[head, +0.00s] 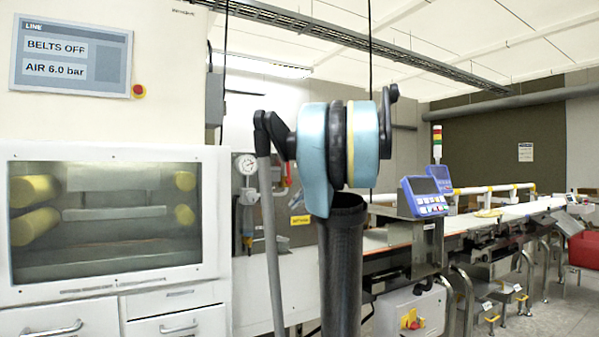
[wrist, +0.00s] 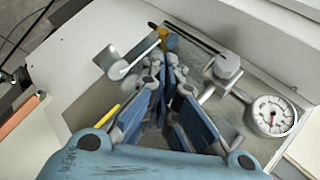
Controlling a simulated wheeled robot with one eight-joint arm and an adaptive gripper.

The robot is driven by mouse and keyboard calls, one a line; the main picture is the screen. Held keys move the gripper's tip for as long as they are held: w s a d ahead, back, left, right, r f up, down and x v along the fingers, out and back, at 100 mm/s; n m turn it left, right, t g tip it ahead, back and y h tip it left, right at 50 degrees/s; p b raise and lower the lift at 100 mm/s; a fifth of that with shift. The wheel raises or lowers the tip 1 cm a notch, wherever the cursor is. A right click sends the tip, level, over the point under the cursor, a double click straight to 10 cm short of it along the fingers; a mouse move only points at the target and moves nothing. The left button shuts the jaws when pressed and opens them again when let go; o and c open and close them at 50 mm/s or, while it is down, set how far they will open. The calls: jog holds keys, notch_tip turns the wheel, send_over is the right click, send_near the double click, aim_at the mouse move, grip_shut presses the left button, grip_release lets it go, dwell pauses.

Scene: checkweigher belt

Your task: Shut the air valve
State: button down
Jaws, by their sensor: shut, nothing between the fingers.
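The air panel is a grey plate (wrist: 250,88) on the wall, with a round white gauge (wrist: 272,115) and a grey capped fitting (wrist: 227,66) in the wrist view. A small yellow-orange part (wrist: 166,40), which looks like the valve's handle, shows just beyond my fingertips beside a dark rod. Its exact angle is hard to tell. My gripper (wrist: 164,62) is shut and empty, close in front of the panel; I cannot tell whether it touches the yellow part.
A wall screen (head: 70,58) reads "BELTS OFF" and "AIR 6.0 bar". A windowed white cabinet (head: 110,285) stands at the left. At the right are the conveyor belt (head: 480,222), a blue display unit (head: 425,195) and a box with a red-yellow switch (head: 411,318).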

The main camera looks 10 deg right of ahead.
aim_at(288, 171)
jog(key=w+d+r+m+t+y, duration=0.1)
jog(key=w+d+r+t+y, duration=0.25)
jog(key=d+r, duration=0.4)
jog(key=w+d+r+m+t+y, duration=0.2)
jog(key=w+d+r+t, duration=0.1)
jog(key=w+d+r, duration=0.4)
jog(key=w+a+f, duration=0.2)
jog(key=w+a, duration=0.1)
jog(key=a, duration=0.7)
jog(key=shift+a, duration=0.35)
